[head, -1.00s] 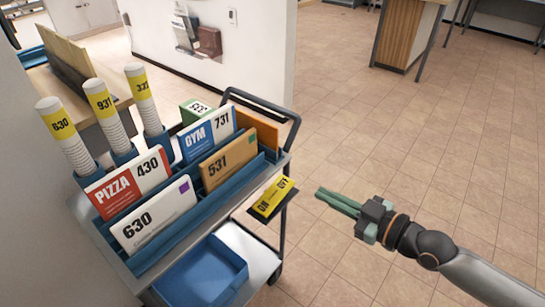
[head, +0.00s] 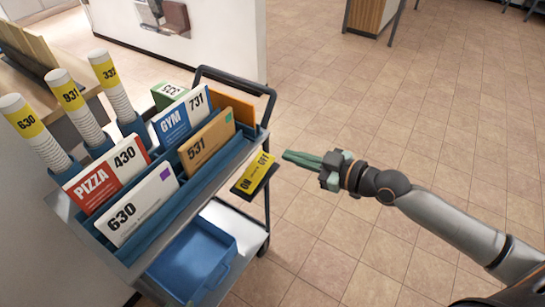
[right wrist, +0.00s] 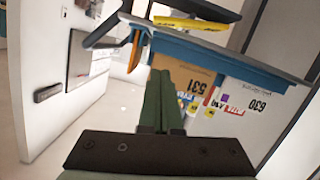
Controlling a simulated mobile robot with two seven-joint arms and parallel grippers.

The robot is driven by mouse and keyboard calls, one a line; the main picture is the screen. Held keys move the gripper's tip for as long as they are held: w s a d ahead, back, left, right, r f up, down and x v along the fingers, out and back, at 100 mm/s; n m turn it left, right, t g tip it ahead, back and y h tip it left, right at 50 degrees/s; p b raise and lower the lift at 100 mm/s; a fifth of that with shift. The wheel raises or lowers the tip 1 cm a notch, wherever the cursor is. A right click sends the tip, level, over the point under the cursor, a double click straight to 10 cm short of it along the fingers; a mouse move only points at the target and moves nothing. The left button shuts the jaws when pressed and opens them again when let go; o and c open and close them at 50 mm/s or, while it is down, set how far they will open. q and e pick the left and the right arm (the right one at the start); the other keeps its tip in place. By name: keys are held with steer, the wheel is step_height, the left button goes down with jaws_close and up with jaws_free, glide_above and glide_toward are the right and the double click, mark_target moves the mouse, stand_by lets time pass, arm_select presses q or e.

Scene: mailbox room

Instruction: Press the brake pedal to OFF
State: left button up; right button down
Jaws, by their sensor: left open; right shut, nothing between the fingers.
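The brake pedal (head: 254,173) is a yellow plate on a dark base, marked ON at its left end and OFF at its right end. It sticks out from the right side of the mail cart (head: 263,129). My right gripper (head: 287,155) is shut and empty, its green fingertips just right of the pedal's OFF end; I cannot tell whether they touch. In the right wrist view the shut fingers (right wrist: 158,88) point toward the cart, and the yellow pedal (right wrist: 190,23) shows near the top. My left gripper is not in view.
The cart carries numbered envelopes (head: 133,208), several white tubes with yellow labels (head: 70,97) and a blue bin (head: 190,262) below. A white wall (head: 215,45) stands behind it.

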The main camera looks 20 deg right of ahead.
glide_above(274, 159)
steer(key=s+a, duration=0.1)
steer(key=s, duration=0.1)
steer(key=f, duration=0.2)
steer(key=f+b, duration=0.1)
steer(key=f, duration=0.2)
steer(key=shift+w, duration=0.35)
steer(key=shift+d+f+b, duration=0.1)
steer(key=shift+f+b, duration=0.1)
steer(key=shift+b, duration=0.15)
arm_select(q)
steer(key=shift+w+d+f, duration=0.25)
steer(key=shift+w+f, duration=0.05)
steer(key=shift+f, duration=0.05)
arm_select(e)
steer(key=shift+w+f, duration=0.1)
